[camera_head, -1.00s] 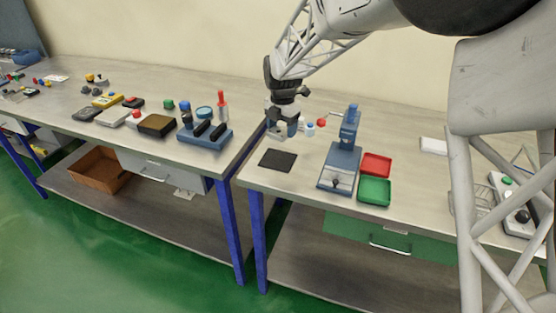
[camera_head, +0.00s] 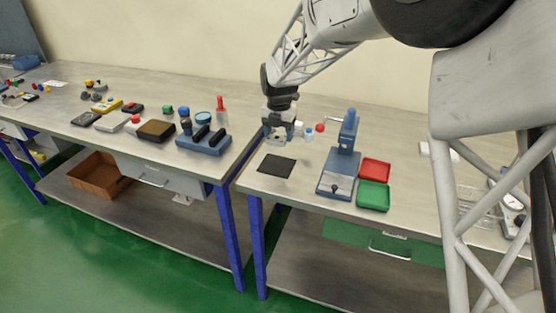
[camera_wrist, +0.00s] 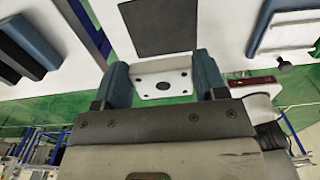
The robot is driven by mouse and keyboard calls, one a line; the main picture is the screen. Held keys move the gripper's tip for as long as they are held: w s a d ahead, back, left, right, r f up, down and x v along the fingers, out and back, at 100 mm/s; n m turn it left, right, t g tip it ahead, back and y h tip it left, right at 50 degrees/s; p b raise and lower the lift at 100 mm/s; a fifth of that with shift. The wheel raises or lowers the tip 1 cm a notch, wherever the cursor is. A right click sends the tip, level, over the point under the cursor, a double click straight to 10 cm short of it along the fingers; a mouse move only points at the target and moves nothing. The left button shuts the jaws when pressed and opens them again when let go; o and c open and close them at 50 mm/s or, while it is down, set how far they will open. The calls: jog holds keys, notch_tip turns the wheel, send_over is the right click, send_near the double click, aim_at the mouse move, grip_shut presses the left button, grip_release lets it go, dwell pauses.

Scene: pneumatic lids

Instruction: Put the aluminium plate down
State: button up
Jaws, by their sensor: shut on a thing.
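The aluminium plate (camera_wrist: 172,88) is pale, with a larger central hole and small holes around it. It shows in the wrist view between the two blue-grey fingers. My gripper (camera_wrist: 163,78) is shut on it by its two sides. In the head view my gripper (camera_head: 279,137) hangs over the left part of the right bench, behind the dark square mat (camera_head: 277,165). The mat also shows beyond the plate in the wrist view (camera_wrist: 158,25). The plate's height above the bench is hard to tell.
A blue press (camera_head: 341,165) stands right of the mat, with a red tray (camera_head: 375,170) and a green tray (camera_head: 373,196) beside it. Small bottles with blue and red caps stand near my gripper. A gap separates the left bench (camera_head: 100,85), which holds several tools.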

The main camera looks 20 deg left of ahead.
aim_at(279, 161)
jog(key=shift+f, duration=2)
jog(key=shift+f, duration=0.1)
jog(key=shift+f, duration=2.4)
jog(key=shift+f, duration=0.1)
jog(key=o, duration=1)
notch_tip(279, 161, up, 12)
jog(key=shift+r, duration=0.1)
